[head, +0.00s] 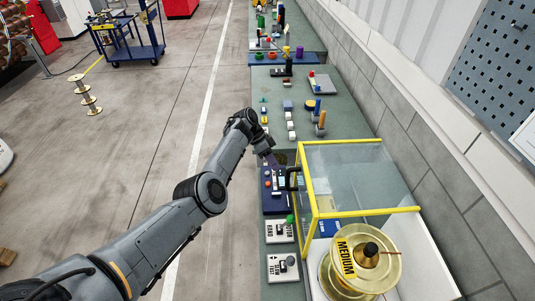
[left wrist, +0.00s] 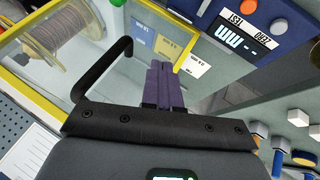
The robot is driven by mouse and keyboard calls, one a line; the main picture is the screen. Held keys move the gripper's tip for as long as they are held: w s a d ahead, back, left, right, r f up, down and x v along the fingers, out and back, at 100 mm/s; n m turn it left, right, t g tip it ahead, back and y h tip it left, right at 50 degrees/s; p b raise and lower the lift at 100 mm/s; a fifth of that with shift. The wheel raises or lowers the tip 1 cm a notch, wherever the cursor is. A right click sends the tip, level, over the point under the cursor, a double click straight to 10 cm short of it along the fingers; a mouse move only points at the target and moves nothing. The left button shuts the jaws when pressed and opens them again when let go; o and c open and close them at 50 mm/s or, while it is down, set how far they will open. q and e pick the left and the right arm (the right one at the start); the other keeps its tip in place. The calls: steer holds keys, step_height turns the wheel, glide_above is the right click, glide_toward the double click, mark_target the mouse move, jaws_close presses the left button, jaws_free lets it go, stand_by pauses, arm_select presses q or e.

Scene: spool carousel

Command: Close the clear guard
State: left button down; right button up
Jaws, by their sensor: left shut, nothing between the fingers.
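The clear guard (head: 350,172) is a see-through box with a yellow frame, on the right part of the bench. Its near yellow edge reaches the back of the gold spool labelled MEDIUM (head: 368,262), which sits largely uncovered in front of it. The guard's black handle (head: 292,180) is on its left side. In the left wrist view the handle (left wrist: 104,74) stands left of the fingers. My left gripper (head: 273,160) is beside the handle; its purple fingers (left wrist: 163,85) are shut and empty. I cannot tell whether they touch the handle. My right gripper is out of view.
A blue control panel (head: 270,195) with buttons and a display lies left of the guard. Lever boxes (head: 280,232) are nearer. Small parts (head: 290,122) stand farther back on the bench. A block wall (head: 400,145) bounds the right; the floor left is open.

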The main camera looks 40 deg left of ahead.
arm_select(q)
steer(key=s+d+f+p, duration=0.1)
steer(key=d+f+p, duration=0.1)
steer(key=d+p, duration=0.2)
steer(key=shift+s+d+f, duration=0.25)
steer(key=shift+d+f, duration=0.1)
steer(key=shift+d, duration=0.35)
